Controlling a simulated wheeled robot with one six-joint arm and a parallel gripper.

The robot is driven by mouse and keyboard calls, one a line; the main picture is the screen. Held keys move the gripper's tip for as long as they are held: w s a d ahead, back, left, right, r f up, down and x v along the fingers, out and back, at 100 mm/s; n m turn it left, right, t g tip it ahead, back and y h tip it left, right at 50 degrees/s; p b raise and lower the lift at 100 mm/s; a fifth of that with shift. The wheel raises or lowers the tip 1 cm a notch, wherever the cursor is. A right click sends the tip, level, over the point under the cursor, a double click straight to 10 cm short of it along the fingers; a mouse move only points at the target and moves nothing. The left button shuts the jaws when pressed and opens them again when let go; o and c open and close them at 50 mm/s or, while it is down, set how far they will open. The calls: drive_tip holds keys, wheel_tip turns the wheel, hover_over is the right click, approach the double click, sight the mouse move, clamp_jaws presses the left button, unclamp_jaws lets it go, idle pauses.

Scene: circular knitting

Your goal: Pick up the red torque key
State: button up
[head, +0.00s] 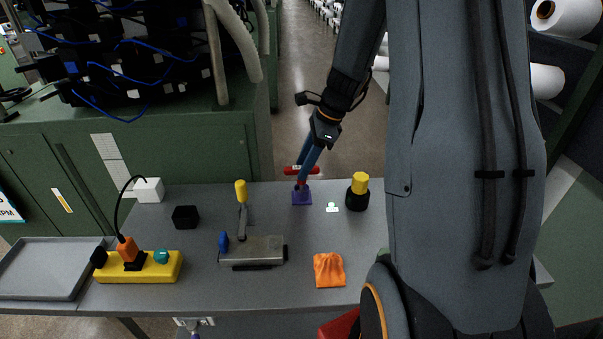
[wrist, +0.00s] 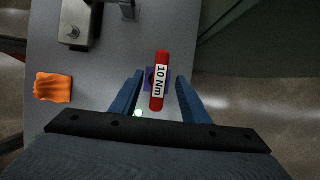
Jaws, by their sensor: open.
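The red torque key (head: 301,171) stands at the far edge of the grey table, its red bar crosswise above a purple holder (head: 302,199). In the wrist view the red torque key (wrist: 160,82) carries a white label reading "10 Nm". My gripper (head: 306,168) is at the key, with its blue fingers pointing down. In the wrist view my gripper (wrist: 157,85) is open, one finger on each side of the red bar, with a gap visible on both sides. The lower part of the key is mostly hidden.
A black pot with a yellow top (head: 359,190) stands right of the holder. A grey metal block (head: 262,249), a yellow-handled clamp (head: 242,205), an orange cloth (head: 329,270) and a black cube (head: 185,217) are on the table. A yellow power strip (head: 160,268) lies left.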

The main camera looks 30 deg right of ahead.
drive_tip(key=shift+x, duration=0.9)
clamp_jaws()
wheel_tip(320, 180, up, 10)
drive_tip(key=shift+r+b, duration=0.1)
drive_tip(key=shift+b, duration=0.85)
